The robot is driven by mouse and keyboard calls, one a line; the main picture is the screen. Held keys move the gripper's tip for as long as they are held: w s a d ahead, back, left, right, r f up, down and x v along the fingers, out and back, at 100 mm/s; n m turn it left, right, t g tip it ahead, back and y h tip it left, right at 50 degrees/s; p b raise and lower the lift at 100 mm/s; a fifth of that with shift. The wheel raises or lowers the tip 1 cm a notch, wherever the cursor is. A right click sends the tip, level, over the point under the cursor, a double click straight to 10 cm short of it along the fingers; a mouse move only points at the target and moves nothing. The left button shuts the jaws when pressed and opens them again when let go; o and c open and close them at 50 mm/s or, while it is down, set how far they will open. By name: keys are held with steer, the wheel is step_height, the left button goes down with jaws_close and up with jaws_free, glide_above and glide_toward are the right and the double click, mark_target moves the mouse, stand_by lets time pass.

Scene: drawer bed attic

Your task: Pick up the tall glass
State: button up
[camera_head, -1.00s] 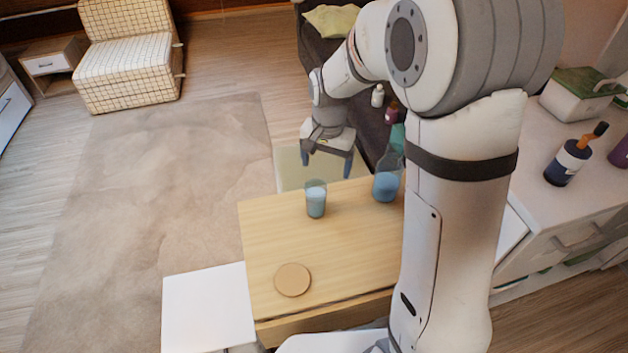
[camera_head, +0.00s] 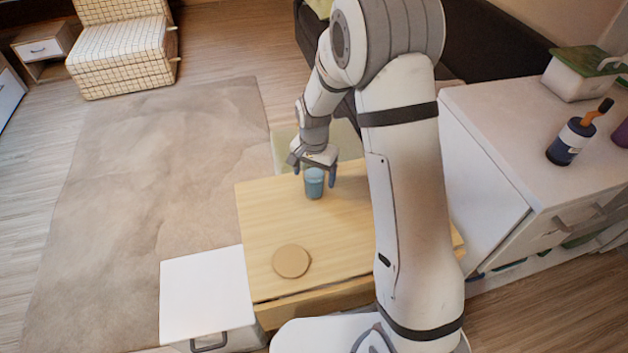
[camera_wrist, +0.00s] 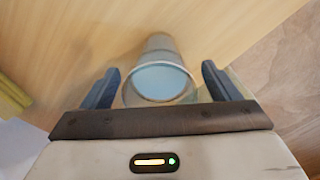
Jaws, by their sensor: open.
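The tall glass (camera_head: 314,184) stands upright on the light wooden table (camera_head: 262,222), near its far edge. It looks clear with a pale blue tint or content. In the wrist view the glass (camera_wrist: 160,82) shows rim first, between and a little beyond my two blue fingers. My gripper (camera_head: 317,172) is open just over the glass in the head view. In the wrist view my gripper (camera_wrist: 163,84) has a finger on each side of the glass, with a visible gap to both. It is not shut on the glass.
A round wooden disc (camera_head: 291,261) lies on the table in front of the glass. A white cabinet (camera_head: 540,140) with a dark bottle (camera_head: 570,142) stands at the right. A white surface (camera_head: 206,295) adjoins the table at the left front. The tabletop around the disc is clear.

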steer(key=c, duration=1.1)
